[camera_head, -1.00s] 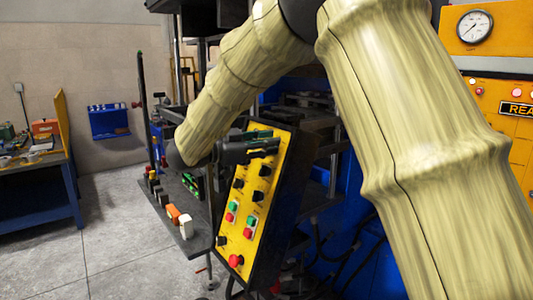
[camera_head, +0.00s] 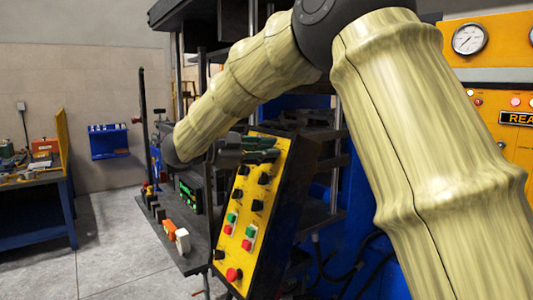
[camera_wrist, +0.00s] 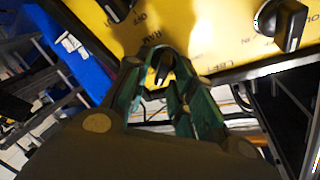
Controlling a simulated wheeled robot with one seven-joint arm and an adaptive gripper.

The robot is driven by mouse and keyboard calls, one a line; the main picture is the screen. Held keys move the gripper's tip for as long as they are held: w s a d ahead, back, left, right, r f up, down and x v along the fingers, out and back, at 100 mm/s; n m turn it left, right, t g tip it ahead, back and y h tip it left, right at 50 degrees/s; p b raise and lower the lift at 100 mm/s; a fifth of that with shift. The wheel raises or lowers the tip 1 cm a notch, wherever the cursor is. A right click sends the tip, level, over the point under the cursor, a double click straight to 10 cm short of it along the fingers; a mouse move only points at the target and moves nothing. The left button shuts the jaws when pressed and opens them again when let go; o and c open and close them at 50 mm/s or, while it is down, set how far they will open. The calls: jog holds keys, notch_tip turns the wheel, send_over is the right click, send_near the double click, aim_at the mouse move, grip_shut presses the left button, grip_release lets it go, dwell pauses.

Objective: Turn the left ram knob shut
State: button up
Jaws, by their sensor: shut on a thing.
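The yellow control panel (camera_head: 243,211) stands tilted in the middle of the head view. My gripper (camera_head: 268,149) is at its upper end, reaching in from the left. In the wrist view, my gripper's green fingers (camera_wrist: 163,72) are closed around a small black knob, the left ram knob (camera_wrist: 161,70), beside upside-down "RAM" and "LEFT" lettering. Only part of the knob shows between the fingertips, so its exact angle is hard to tell. In the head view the gripper hides it.
Other black knobs sit close by, one at the upper right (camera_wrist: 290,25) and one at the upper left (camera_wrist: 116,8) of the wrist view. Below on the panel are green and red buttons and a red knob (camera_head: 233,275). A dark shelf with small blocks (camera_head: 182,240) lies left.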

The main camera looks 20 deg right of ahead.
jog(key=o, duration=0.7)
jog(key=a, duration=0.8)
jog(key=s+a+r, duration=0.1)
jog(key=a, duration=0.3)
